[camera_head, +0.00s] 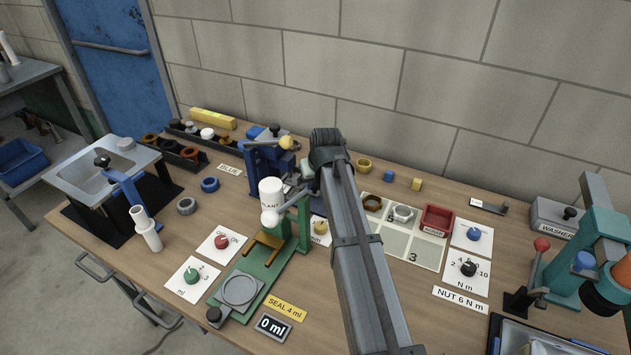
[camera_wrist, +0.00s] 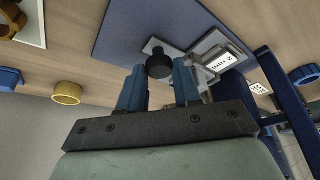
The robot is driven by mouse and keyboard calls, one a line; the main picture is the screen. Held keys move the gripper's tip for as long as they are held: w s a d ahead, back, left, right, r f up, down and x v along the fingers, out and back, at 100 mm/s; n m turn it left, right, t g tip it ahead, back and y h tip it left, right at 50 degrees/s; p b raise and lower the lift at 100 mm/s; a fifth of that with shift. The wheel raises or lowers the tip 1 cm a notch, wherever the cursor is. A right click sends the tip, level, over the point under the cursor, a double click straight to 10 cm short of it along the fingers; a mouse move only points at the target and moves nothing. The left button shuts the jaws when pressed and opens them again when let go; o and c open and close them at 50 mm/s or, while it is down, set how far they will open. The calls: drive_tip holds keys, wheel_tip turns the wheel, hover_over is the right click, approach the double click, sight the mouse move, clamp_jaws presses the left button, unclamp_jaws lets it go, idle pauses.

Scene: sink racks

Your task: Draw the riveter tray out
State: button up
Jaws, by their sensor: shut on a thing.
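The blue riveter (camera_head: 268,165) stands at the back of the bench, left of my arm, and its blue base (camera_wrist: 115,30) fills the upper middle of the wrist view. The riveter tray (camera_wrist: 155,46) shows there as a small light grey piece at the base, with a black knob (camera_wrist: 159,66) on its front. My gripper (camera_wrist: 160,70) has its two blue fingers on either side of this knob and is shut on it. In the head view my arm hides the fingertips and the knob. How far the tray sits in the riveter cannot be told.
A "2 mm" display (camera_wrist: 222,60) stands close by the fingers.

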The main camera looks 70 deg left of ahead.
clamp_jaws()
drive_tip(key=w+d, duration=0.6)
drive_tip(key=shift+w+d, duration=0.35)
drive_tip(key=shift+d, duration=0.05)
drive_tip(key=o, duration=0.9)
unclamp_jaws()
drive_tip(key=shift+o, duration=0.3)
drive_tip(key=shift+r, duration=0.1)
drive_tip(key=v, duration=1.3)
drive_tip(key=shift+d+r, duration=0.15)
drive_tip(key=shift+r, duration=0.1)
